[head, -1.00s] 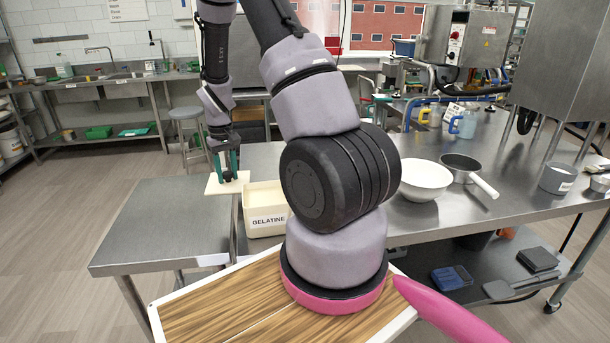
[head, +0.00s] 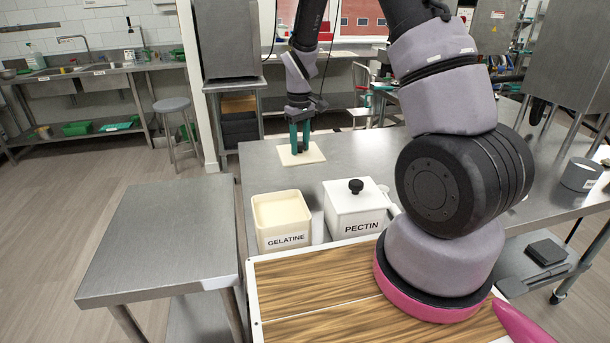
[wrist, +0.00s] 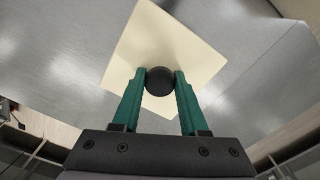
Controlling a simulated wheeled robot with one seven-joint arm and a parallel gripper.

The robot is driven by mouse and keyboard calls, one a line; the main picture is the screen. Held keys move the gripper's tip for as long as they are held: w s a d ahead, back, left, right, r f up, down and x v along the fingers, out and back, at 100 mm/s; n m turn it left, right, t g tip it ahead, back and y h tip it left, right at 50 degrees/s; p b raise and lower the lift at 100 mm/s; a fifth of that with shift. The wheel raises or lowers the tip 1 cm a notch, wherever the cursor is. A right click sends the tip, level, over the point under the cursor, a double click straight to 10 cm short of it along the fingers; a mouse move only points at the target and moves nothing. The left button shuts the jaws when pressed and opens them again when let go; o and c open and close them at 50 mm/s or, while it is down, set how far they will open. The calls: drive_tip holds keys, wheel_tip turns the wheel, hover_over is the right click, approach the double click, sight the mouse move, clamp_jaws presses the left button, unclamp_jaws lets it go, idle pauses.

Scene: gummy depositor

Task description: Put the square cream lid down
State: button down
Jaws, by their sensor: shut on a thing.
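The square cream lid (head: 288,156) is at my gripper (head: 300,148), over the far left part of the steel table. In the wrist view the green fingers of my gripper (wrist: 159,84) are shut on the lid's round black knob (wrist: 160,81). The flat cream plate of the lid (wrist: 168,45) spreads out beyond the fingers, turned at an angle. I cannot tell whether the lid touches the table or hangs just above it. The open cream GELATINE box (head: 282,222) stands nearer to me, apart from the lid.
A white PECTIN box (head: 352,210) with its black-knobbed lid on stands right of the GELATINE box. A lower steel side table (head: 160,235) lies to the left with a clear top. The steel table (head: 345,160) is bare around the lid.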

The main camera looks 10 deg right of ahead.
sight(302, 152)
drive_tip(key=f, duration=0.5)
drive_tip(key=shift+d, duration=0.25)
drive_tip(key=shift+a+f, duration=0.1)
drive_tip(key=shift+f, duration=1.6)
drive_tip(key=shift+c, duration=2.2)
unclamp_jaws()
drive_tip(key=shift+f, duration=0.15)
